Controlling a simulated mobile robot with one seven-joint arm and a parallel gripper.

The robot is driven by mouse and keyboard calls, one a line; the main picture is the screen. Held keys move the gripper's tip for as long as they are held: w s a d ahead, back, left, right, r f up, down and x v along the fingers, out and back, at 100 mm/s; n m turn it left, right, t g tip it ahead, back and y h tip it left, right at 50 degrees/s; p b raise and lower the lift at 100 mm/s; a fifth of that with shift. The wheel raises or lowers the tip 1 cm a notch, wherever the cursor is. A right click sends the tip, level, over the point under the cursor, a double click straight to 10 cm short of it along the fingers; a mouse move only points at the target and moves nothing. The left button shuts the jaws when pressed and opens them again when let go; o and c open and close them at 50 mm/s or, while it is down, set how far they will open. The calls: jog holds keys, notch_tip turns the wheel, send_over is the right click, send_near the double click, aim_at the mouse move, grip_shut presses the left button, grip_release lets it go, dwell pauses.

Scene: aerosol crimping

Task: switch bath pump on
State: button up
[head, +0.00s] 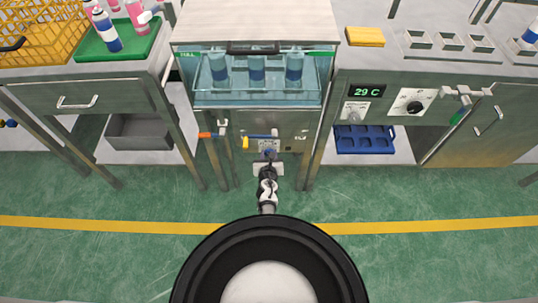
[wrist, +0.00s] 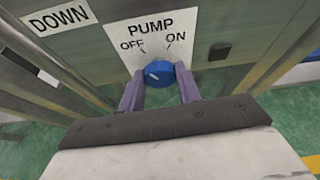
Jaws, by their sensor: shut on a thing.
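The pump knob (wrist: 157,73) is a round blue knob on a white plate lettered PUMP (wrist: 150,28), with OFF at upper left and ON at upper right. A short white mark shows on the left part of the knob's face, on the OFF side; its exact angle is hard to read. My gripper (wrist: 159,84) has its two purple fingers shut on the knob, one on each side. In the head view my gripper (head: 268,162) reaches the front panel below the water bath (head: 257,97), and my arm hides much of the knob.
A DOWN label (wrist: 58,18) is left of the pump plate. Orange (head: 207,135) and yellow (head: 245,142) handles are left of my gripper. A temperature display (head: 367,92) reads 29 C on the right bench. Green floor is clear in front.

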jog(key=shift+d+r+m, duration=0.1)
jog(key=shift+m, duration=0.3)
jog(key=shift+d+f+m+t+y, duration=0.1)
jog(key=shift+m+t+y, duration=0.15)
jog(key=shift+m+y, duration=1.35)
jog(key=shift+d+f+m+t+y, duration=0.1)
jog(key=shift+m+t+y, duration=0.15)
jog(key=shift+m+y, duration=1.35)
jog(key=shift+m+h, duration=0.5)
jog(key=shift+m, duration=0.2)
jog(key=o, duration=1)
jog(key=shift+c, duration=0.2)
jog(key=shift+s, duration=0.1)
jog(key=p+v, duration=0.2)
jog(key=v, duration=1.1)
jog(key=shift+s, duration=0.25)
